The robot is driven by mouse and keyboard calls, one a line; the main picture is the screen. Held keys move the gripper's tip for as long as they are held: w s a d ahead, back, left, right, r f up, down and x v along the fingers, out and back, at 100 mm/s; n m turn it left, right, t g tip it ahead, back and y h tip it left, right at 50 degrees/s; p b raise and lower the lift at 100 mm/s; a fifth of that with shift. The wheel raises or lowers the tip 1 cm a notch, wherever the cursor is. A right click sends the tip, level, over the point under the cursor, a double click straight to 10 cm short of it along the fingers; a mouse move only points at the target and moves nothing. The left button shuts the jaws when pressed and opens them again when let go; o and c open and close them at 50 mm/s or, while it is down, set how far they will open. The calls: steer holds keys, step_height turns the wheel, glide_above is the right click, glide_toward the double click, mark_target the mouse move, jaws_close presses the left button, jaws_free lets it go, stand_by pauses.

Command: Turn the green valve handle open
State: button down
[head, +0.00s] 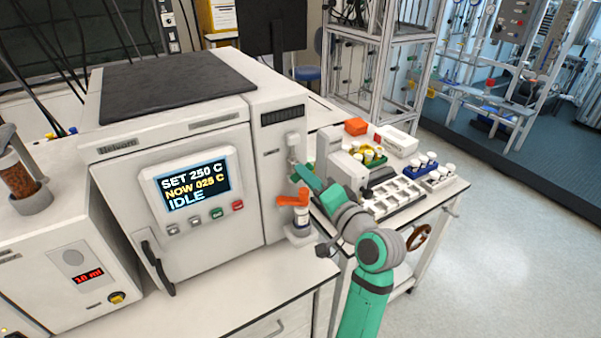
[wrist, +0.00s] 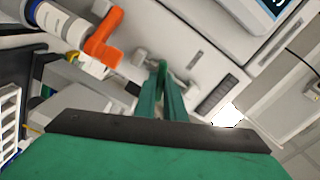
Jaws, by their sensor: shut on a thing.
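The green valve handle (wrist: 162,66) shows as a small bright green piece between my fingertips in the wrist view. Most of it is hidden by the fingers. My gripper (head: 304,175) is shut on it, at the right front of the white reactor cabinet. The pale valve fitting (head: 293,146) sits on the cabinet's narrow right panel, just above the fingers in the head view. In the wrist view my gripper (wrist: 162,88) reaches toward that panel. How far the handle is turned cannot be told.
An orange lever (head: 292,201) sits just below my gripper, above a small labelled vial (head: 300,217). The cabinet display (head: 194,184) reads SET 250 C, NOW 025 C, IDLE. A side table with vial racks (head: 425,161) and a white tray (head: 397,193) stands at the right.

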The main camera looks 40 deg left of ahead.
steer(key=shift+w+d+f+n, duration=0.1)
steer(key=shift+n, duration=2)
steer(key=shift+w+d+f+n, duration=0.1)
steer(key=shift+n, duration=2)
steer(key=shift+d+f+n, duration=0.1)
steer(key=shift+n, duration=2)
steer(key=shift+r, duration=0.1)
steer(key=c, duration=1.8)
jaws_free()
steer(key=shift+w, duration=0.1)
steer(key=shift+s+r+n, duration=0.1)
steer(key=shift+s+n, duration=0.1)
steer(key=shift+n, duration=0.1)
